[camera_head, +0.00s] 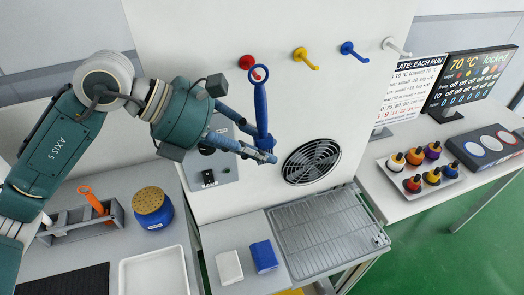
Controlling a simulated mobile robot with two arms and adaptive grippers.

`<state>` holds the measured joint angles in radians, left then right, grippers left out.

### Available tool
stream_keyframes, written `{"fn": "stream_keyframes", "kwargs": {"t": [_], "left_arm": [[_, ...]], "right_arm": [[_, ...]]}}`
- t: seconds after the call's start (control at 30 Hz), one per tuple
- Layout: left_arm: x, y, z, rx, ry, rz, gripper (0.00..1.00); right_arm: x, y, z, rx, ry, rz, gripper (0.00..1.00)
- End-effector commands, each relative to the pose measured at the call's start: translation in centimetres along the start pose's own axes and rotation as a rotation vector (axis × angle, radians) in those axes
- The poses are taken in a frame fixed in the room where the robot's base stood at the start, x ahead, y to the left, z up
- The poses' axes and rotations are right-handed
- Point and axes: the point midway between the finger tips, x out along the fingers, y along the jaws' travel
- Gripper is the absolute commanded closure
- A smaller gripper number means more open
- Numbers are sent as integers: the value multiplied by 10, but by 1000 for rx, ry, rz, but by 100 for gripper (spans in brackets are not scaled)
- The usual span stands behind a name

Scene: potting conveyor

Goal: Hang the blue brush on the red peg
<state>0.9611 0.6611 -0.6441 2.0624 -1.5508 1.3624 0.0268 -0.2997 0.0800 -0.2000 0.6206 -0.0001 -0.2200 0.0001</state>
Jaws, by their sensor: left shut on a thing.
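The blue brush (261,108) stands roughly upright, its ring-shaped loop at the top. My left gripper (264,145) comes in from the left and is shut on the brush's lower part, in front of the white panel. The red peg (247,62) sticks out of the panel just left of the loop. The loop overlaps the peg's tip in the picture; I cannot tell whether it is around the peg or in front of it. My right gripper is not in view.
Yellow (300,54), blue (347,48) and white (390,44) pegs continue to the right. Below are a round fan grille (311,162) and a wire rack (325,235). A grey holder (70,229) with an orange-handled tool and a blue jar (152,213) stand at left.

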Motion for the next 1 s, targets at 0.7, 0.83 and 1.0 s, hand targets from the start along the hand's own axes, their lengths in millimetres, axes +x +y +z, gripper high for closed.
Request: {"fn": "stream_keyframes", "kwargs": {"t": [0.7,0.83,1.0], "left_arm": [[4,29,-4,-6,-1,2,100],[4,30,-5,-8,1,3,100],[4,30,-6,-9,3,3,100]], "right_arm": [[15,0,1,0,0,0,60],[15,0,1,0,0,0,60],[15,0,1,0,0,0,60]]}}
